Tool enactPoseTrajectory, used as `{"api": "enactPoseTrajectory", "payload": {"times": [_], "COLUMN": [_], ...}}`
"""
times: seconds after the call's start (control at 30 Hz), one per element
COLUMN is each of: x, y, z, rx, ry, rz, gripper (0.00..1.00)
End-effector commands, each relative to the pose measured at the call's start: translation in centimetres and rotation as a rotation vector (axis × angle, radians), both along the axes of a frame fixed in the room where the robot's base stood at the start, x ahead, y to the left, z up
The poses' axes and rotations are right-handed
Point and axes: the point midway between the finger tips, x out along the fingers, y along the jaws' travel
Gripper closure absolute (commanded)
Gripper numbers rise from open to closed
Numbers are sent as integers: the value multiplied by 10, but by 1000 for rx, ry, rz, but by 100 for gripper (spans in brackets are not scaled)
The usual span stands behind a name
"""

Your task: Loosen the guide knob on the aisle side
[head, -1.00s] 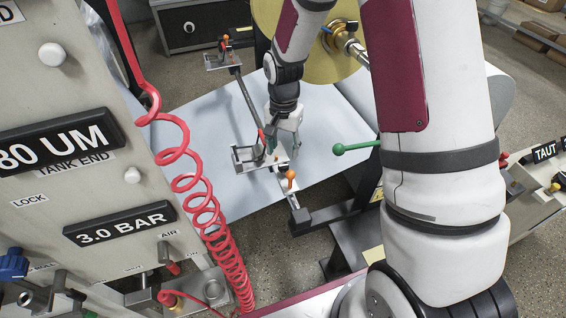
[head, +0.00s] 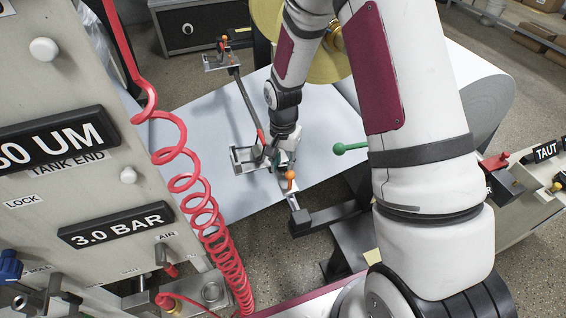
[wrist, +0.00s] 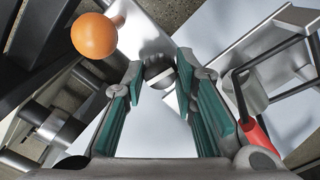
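The near edge guide (head: 243,158) is a metal bracket on a rail at the paper web's near edge. Its orange ball handle (head: 290,175) also shows in the wrist view (wrist: 96,35). A small round knob (wrist: 158,72), pale with a dark band, shows in the wrist view between my gripper's fingertips. My gripper (head: 280,161) is over this guide and hides the knob in the head view. Its teal-padded fingers (wrist: 159,76) are open on either side of the knob; I cannot tell whether they touch it.
A red-handled lever (wrist: 258,138) lies close to the right finger. A far guide (head: 222,58) with another orange ball stands at the back. A green ball handle (head: 340,149) is right of my gripper. A coiled red hose (head: 205,215) hangs by the left panel.

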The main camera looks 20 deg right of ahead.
Motion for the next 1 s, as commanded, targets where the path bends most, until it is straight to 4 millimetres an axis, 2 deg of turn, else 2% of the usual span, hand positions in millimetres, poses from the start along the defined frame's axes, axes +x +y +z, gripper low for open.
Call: {"api": "enactPoseTrajectory", "payload": {"times": [0.47,1.0], "x": [0,0], "y": [0,0], "z": [0,1], "rx": [0,0], "ry": [0,0], "rz": [77,537], "gripper": [100,100]}}
